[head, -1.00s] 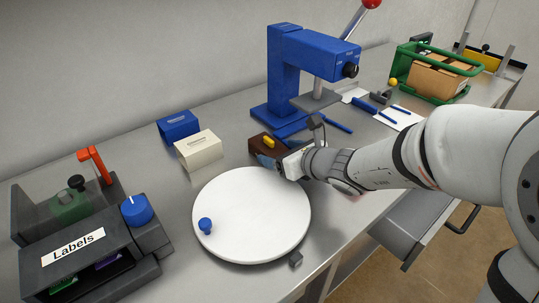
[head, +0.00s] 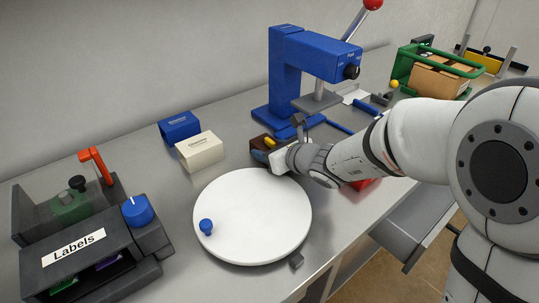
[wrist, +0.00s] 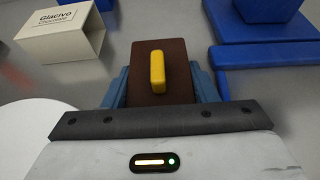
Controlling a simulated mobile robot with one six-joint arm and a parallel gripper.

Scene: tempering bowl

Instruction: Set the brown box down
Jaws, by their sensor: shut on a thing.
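The brown box (wrist: 140,75) has a yellow bar-shaped handle (wrist: 157,70) on its top. My gripper (wrist: 163,88) is shut on the brown box, one blue finger on each side of it. In the head view the brown box (head: 258,143) is at the bench behind the white round plate, partly hidden by my gripper (head: 268,150). The box looks upright. I cannot tell whether its underside touches the bench.
A cream box (head: 199,151) and a blue box (head: 178,127) stand to the left. A blue press (head: 288,75) stands behind. The white round plate (head: 250,220) with a blue knob (head: 206,227) is in front. A label machine (head: 85,250) is at the left.

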